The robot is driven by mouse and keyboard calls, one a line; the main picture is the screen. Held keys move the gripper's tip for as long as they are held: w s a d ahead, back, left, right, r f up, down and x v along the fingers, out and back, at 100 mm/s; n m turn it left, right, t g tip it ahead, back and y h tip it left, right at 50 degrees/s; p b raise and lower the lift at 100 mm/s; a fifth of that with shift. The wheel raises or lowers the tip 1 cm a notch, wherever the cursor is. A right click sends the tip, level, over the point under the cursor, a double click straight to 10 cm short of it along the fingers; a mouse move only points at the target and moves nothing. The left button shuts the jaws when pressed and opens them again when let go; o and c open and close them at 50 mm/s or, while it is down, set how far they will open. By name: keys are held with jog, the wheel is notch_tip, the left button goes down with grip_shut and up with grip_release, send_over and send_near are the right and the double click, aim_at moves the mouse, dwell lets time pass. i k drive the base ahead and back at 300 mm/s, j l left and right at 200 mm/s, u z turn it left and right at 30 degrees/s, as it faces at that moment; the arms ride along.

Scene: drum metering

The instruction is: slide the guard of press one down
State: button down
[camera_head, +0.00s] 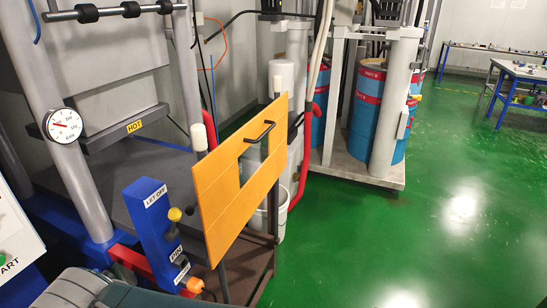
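An orange guard panel (215,195) stands upright on slim posts in the middle of the view, at the front right of a press (82,185). It has a rectangular cut-out and a dark bar handle (259,132) near its top edge. White-capped post tops show above the panel. The press has grey columns, a round dial gauge (64,124) and a plate marked HOT (134,127). I see no press number. My gripper is not in view.
A blue control box (152,222) marked LET OFF, with a yellow knob (174,214) and an orange button (194,285), stands just left of the guard. Blue-and-red drums (369,105) stand behind. A white bucket (281,212) sits beyond the panel. Green floor at right is clear.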

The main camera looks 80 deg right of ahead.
aim_at(224, 207)
jog(key=z, duration=2.5)
jog(key=i+l+u, duration=0.2)
jog(key=l, duration=0.15)
jog(key=i+l+u, duration=0.2)
jog(key=l, duration=0.15)
